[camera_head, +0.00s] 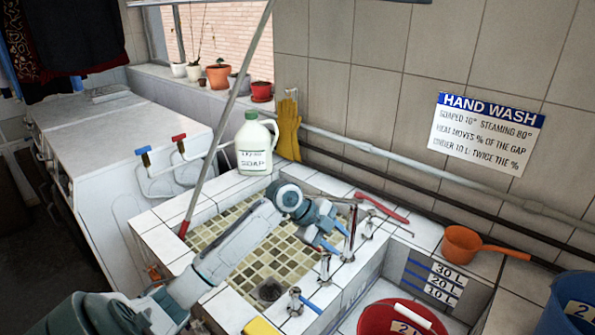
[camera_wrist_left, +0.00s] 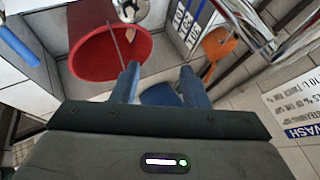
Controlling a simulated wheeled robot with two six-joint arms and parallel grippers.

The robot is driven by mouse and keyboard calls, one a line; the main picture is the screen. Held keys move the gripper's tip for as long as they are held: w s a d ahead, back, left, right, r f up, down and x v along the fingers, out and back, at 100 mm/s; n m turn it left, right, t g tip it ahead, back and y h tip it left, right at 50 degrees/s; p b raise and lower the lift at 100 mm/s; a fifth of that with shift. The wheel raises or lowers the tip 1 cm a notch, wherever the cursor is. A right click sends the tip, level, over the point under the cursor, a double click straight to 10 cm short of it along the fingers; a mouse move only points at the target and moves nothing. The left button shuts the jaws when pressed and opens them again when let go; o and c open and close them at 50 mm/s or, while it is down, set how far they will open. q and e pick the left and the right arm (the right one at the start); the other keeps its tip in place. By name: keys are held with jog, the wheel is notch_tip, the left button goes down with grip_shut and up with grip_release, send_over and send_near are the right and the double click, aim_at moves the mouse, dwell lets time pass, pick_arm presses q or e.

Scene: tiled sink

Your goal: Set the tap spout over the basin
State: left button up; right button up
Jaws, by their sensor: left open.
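The tiled basin (camera_head: 282,262) has a beige mosaic floor and a dark drain (camera_head: 270,290). Chrome tap fittings (camera_head: 325,268) stand along its right rim. An upright chrome pipe (camera_head: 351,228) rises beside my left gripper (camera_head: 337,238), which is over the rim. In the left wrist view a shiny chrome tube (camera_wrist_left: 252,28) runs at upper right, outside the fingers. My right gripper is not in view.
A red bucket (camera_head: 375,322) stands right of the basin; its inside shows in the left wrist view (camera_wrist_left: 108,52). A red lever-like bar (camera_head: 384,208) and an orange scoop (camera_head: 465,244) lie behind. A soap jug (camera_head: 254,147) stands on the back-left rim.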

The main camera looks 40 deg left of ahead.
pick_arm(q)
jog(key=a+r+n+g+y+p, duration=0.1)
jog(key=a+r+n+y+p, duration=0.2)
jog(key=a+r, duration=0.55)
jog(key=a+r+n+g+p, duration=0.1)
jog(key=a+r+n+p, duration=0.4)
jog(key=a, duration=0.6)
jog(key=shift+m, duration=0.9)
jog(key=p+x, duration=0.1)
jog(key=x, duration=0.2)
jog(key=p+x, duration=0.2)
jog(key=x, duration=0.2)
jog(key=shift+w+d+f, duration=0.1)
jog(key=shift+w+d, duration=0.1)
jog(key=shift+w, duration=0.1)
jog(key=shift+x, duration=0.8)
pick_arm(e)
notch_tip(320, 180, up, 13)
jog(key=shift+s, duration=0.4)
pick_arm(q)
jog(key=shift+a, duration=0.1)
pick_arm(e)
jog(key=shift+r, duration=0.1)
pick_arm(q)
grip_shut()
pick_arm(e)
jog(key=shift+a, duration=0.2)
